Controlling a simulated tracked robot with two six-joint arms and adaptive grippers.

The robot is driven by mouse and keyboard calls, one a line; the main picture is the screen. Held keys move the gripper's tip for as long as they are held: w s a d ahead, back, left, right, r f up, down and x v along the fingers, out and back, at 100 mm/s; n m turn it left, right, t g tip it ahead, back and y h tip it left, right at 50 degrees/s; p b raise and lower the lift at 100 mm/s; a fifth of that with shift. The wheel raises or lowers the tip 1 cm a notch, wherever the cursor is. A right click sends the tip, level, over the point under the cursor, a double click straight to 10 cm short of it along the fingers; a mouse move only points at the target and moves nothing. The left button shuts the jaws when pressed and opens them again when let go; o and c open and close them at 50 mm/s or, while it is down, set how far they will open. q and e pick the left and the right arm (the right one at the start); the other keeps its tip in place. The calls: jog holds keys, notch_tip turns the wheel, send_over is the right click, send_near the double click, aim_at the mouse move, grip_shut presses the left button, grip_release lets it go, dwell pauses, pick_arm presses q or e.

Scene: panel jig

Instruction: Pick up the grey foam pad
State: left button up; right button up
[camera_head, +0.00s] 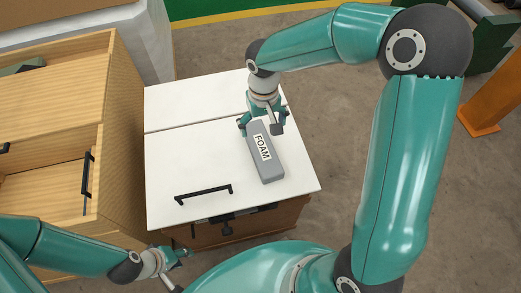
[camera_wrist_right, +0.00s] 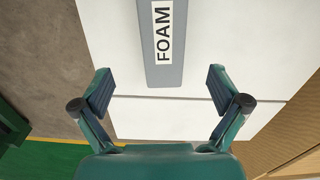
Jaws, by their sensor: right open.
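The grey foam pad (camera_head: 271,172) is a long block with a white FOAM label, lying on the white top (camera_head: 185,160) of a low cabinet. My right gripper (camera_head: 262,124) is open over the pad's far end, its fingers spread to either side. In the right wrist view the pad (camera_wrist_right: 160,72) comes in from the top, its near end between the open fingers (camera_wrist_right: 160,80) with gaps on both sides. I cannot tell how high the fingers are above the white top. My left gripper (camera_head: 177,257) is low at the left, away from the pad; its jaw opening is unclear.
A black bar handle (camera_head: 203,193) is on the white top, left of the pad. A thin seam crosses the top behind it. A wooden cabinet (camera_head: 120,125) with black handles stands close on the left. An orange post (camera_head: 488,90) stands far right.

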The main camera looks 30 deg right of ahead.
aim_at(262, 146)
notch_tip(262, 146, down, 4)
jog(key=shift+s+f, duration=0.1)
jog(key=shift+f, duration=0.05)
jog(key=shift+s+a+f+b, duration=0.15)
jog(key=shift+f+b, duration=0.15)
jog(key=shift+f, duration=1)
jog(key=shift+s+a+f+b, duration=0.15)
jog(key=shift+f+b, duration=0.1)
jog(key=shift+f, duration=1.05)
jog(key=shift+c, duration=0.3)
jog(key=shift+w, duration=0.1)
jog(key=c, duration=1.2)
jog(key=shift+r, duration=0.1)
